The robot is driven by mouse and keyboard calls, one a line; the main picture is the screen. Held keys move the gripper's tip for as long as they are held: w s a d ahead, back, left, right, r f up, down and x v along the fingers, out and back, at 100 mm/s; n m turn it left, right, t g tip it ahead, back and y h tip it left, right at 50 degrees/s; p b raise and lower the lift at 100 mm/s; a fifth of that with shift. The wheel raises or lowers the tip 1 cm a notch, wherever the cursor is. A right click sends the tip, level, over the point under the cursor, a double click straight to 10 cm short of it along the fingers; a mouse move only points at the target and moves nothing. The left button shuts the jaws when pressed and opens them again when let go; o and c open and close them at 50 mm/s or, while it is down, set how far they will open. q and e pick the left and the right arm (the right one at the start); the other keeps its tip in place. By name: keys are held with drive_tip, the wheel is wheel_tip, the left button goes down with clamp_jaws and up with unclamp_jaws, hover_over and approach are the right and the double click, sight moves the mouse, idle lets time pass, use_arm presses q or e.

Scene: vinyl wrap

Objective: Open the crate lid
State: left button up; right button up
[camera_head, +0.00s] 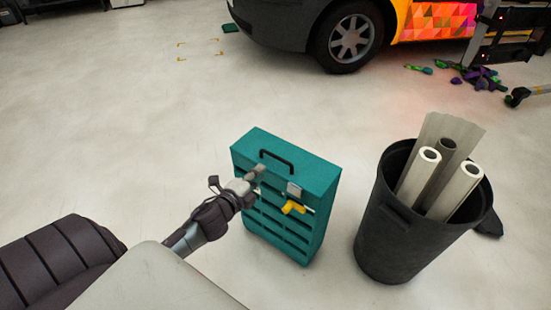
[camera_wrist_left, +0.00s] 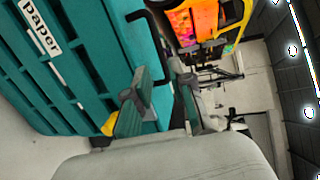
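A teal crate (camera_head: 318,178) stands upright on the floor, with a slatted front and a black carry handle (camera_head: 277,157) on top. A grey latch (camera_head: 294,189) shows on its upper front edge, with a yellow object (camera_head: 293,208) just below. My left gripper (camera_head: 257,174) is at the upper front edge, left of that latch, and hides part of the crate. In the left wrist view the gripper (camera_wrist_left: 160,75) has its fingers apart beside the teal crate (camera_wrist_left: 90,60); contact is unclear. The lid looks closed. My right gripper is not in view.
A black bin (camera_head: 395,235) with several rolls (camera_head: 455,190) stands close to the crate's right. A car (camera_head: 300,30) is at the back, with scraps (camera_head: 480,78) on the floor at the far right. The floor behind the crate is clear.

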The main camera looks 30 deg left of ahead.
sight(276, 157)
use_arm(q)
drive_tip(key=b+x, duration=0.1)
drive_tip(key=x, duration=0.5)
drive_tip(key=shift+f, duration=0.1)
drive_tip(key=x, duration=0.4)
drive_tip(key=shift+b, duration=0.4)
drive_tip(key=shift+w+f, duration=0.1)
drive_tip(key=shift+w, duration=0.35)
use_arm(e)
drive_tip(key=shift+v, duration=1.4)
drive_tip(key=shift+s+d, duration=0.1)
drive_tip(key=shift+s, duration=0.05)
use_arm(q)
clamp_jaws()
